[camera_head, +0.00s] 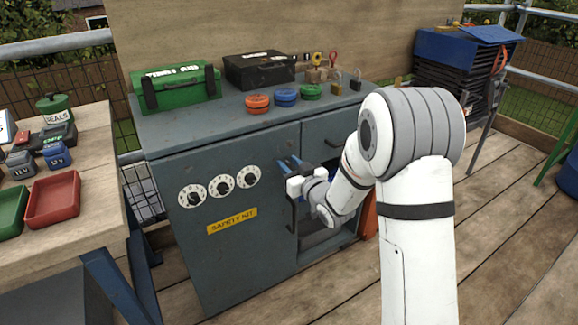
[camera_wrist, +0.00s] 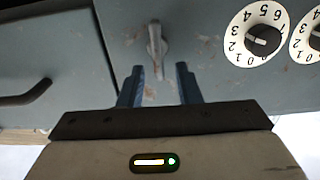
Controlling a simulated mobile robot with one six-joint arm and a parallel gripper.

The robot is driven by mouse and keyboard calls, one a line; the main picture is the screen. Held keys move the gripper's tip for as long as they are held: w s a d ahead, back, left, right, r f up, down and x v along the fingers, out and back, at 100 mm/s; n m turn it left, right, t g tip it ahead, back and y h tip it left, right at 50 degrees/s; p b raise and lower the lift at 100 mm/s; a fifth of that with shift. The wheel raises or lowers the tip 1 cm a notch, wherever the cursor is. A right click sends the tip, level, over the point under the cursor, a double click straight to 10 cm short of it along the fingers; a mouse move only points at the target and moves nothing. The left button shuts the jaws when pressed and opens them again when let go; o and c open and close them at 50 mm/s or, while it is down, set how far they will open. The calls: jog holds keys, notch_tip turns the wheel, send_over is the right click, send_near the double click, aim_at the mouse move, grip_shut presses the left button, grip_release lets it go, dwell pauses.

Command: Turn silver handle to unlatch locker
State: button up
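The locker (camera_head: 245,265) is a grey-blue metal cabinet with a yellow "SAFETY KIT" label on its door. In the wrist view a small silver handle (camera_wrist: 155,48) on the grey door points along the direction of my fingers. My gripper (camera_wrist: 159,84) is open, with its two blue fingers apart. The handle lies between and just beyond the fingertips, and I see no contact. In the head view my gripper (camera_head: 288,163) is at the door's upper right, where it hides the silver handle. The locker door is shut.
Three numbered dials (camera_head: 222,184) sit left of my gripper. A dark bar handle (camera_head: 291,214) is below it and a drawer (camera_head: 322,136) is to the right. A green first aid box (camera_head: 180,88), a black case (camera_head: 260,70) and coloured discs stand on top.

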jog(key=shift+c, duration=0.3)
grip_shut()
jog(key=shift+m, duration=0.3)
jog(key=m, duration=0.2)
jog(key=shift+w+d+m, duration=0.15)
jog(key=shift+d+m, duration=0.15)
jog(key=m, duration=0.4)
jog(key=shift+w+d+f, duration=0.25)
jog(key=shift+d, duration=0.1)
jog(key=shift+w+d+f+m+p, duration=0.15)
jog(key=shift+f+m+p, duration=0.25)
jog(key=shift+m, duration=1.4)
jog(key=shift+d+f+m+p, duration=0.1)
jog(key=shift+f+m+p, duration=0.25)
jog(key=shift+m, duration=1.45)
jog(key=shift+w+d+f+m+p, duration=0.15)
jog(key=shift+f+m+p, duration=0.2)
jog(key=shift+m, duration=1.45)
